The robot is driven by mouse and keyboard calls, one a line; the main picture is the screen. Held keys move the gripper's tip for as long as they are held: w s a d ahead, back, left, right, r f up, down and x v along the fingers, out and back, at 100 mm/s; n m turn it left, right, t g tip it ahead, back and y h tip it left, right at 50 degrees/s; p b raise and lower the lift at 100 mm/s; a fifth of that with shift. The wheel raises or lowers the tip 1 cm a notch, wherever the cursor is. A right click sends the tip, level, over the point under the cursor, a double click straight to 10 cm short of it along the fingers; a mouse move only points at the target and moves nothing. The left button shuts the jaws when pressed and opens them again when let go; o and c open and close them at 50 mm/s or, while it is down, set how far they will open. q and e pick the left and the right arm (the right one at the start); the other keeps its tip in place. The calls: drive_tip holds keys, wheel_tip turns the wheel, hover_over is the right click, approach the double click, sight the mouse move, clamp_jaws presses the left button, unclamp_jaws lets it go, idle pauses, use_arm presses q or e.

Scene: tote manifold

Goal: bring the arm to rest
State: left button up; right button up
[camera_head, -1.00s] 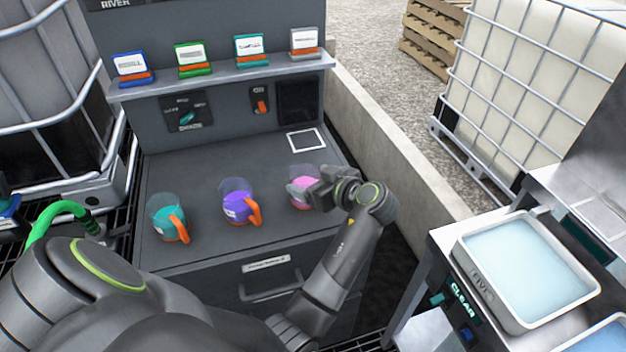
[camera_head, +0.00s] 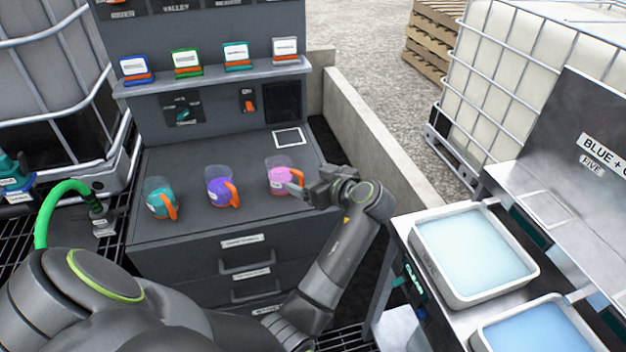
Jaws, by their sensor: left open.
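My left arm comes in from the lower left and bends up to the left gripper (camera_head: 303,187), at the right edge of the grey cabinet top (camera_head: 215,240). The gripper is open, its fingers pointing left towards the clear jug with pink contents (camera_head: 279,178). The fingertips overlap the jug's handle side in the picture; I cannot tell whether they touch it. The jug stands upright. A jug with purple contents (camera_head: 217,187) and one with teal contents (camera_head: 158,203) stand to its left, both with orange handles. My right gripper is not in view.
A shelf (camera_head: 215,79) with several coloured label holders runs behind the jugs. A white-outlined square (camera_head: 288,138) lies bare at the back right of the cabinet top. To the right are a pale blue tray (camera_head: 474,250), a second blue tray (camera_head: 540,330) and a low concrete wall (camera_head: 385,150).

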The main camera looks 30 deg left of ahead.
use_arm(q)
drive_tip(key=s+a+f+m+h, duration=0.2)
drive_tip(key=s+f+m+h, duration=0.1)
drive_tip(key=s+f, duration=0.35)
drive_tip(key=s+a+f+m+h, duration=0.2)
drive_tip(key=s+f+m, duration=0.1)
drive_tip(key=s+f, duration=0.4)
drive_tip(key=s+d+m+g+h, duration=0.1)
drive_tip(key=s+d+m+h, duration=0.25)
drive_tip(key=s, duration=0.65)
drive_tip(key=s+d+m+h, duration=0.2)
drive_tip(key=s+m+h, duration=0.15)
drive_tip(key=s, duration=0.55)
wheel_tip(320, 180, down, 25)
drive_tip(key=a+g, duration=0.1)
drive_tip(key=a, duration=0.1)
drive_tip(key=s+d+f+g, duration=0.1)
drive_tip(key=s+f, duration=1.3)
drive_tip(key=f, duration=0.2)
drive_tip(key=shift+s+d+f, duration=0.2)
drive_tip(key=shift+s+f, duration=0.1)
drive_tip(key=shift+s, duration=0.1)
